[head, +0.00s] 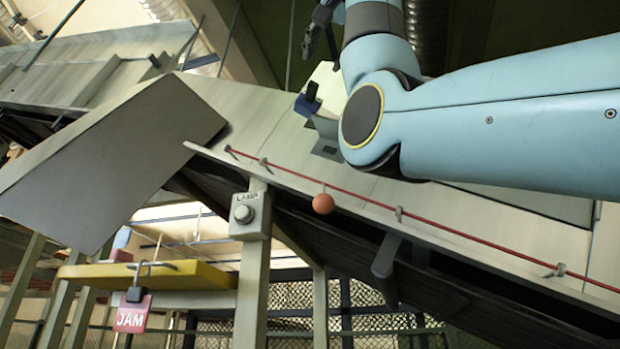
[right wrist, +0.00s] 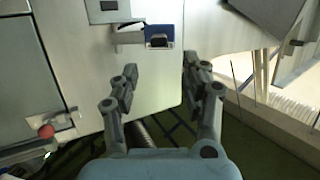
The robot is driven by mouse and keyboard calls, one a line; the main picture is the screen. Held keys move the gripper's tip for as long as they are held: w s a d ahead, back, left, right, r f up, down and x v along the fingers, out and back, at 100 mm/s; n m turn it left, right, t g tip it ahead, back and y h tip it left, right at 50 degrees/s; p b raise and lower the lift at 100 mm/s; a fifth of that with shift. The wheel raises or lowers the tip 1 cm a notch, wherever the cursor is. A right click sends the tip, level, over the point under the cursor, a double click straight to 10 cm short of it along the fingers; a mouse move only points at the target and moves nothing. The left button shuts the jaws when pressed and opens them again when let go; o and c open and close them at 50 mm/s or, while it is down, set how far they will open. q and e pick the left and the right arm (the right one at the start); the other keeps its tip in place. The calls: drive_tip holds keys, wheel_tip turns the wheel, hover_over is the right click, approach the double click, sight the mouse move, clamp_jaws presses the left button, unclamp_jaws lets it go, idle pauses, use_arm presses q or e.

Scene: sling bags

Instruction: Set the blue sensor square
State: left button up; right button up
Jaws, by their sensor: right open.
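The blue sensor (head: 306,104) is a small dark blue block with a black part, near the far edge of the grey conveyor deck, left of my right arm in the head view. In the right wrist view the blue sensor (right wrist: 160,31) lies beyond the fingertips, near the deck's edge. I cannot tell exactly how far it is turned. My right gripper (right wrist: 160,64) is open and empty, with its two fingers apart and not touching the sensor. In the head view the right gripper (head: 320,28) shows only partly at the top, past the sensor. My left gripper is out of view.
A red cord (head: 450,230) runs along the deck's near side with an orange ball (head: 323,204). A lamp button box (head: 250,216) is below. A red JAM tag (head: 131,315) hangs by a yellow bar (head: 200,275). A grey panel (head: 115,160) slopes at left.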

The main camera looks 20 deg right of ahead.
sight(309, 99)
drive_tip(key=w+p, duration=0.1)
drive_tip(key=w, duration=0.2)
drive_tip(key=shift+d+p, duration=0.15)
drive_tip(key=shift+p, duration=0.15)
drive_tip(key=w+p, duration=0.2)
drive_tip(key=w, duration=0.4)
drive_tip(key=shift+w, duration=0.15)
drive_tip(key=shift+w+d+f+p, duration=0.1)
drive_tip(key=shift+w+p, duration=0.35)
drive_tip(key=shift+w, duration=0.15)
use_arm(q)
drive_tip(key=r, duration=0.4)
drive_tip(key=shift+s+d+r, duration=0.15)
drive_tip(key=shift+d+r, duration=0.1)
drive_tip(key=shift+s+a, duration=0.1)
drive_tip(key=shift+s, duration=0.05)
use_arm(e)
clamp_jaws()
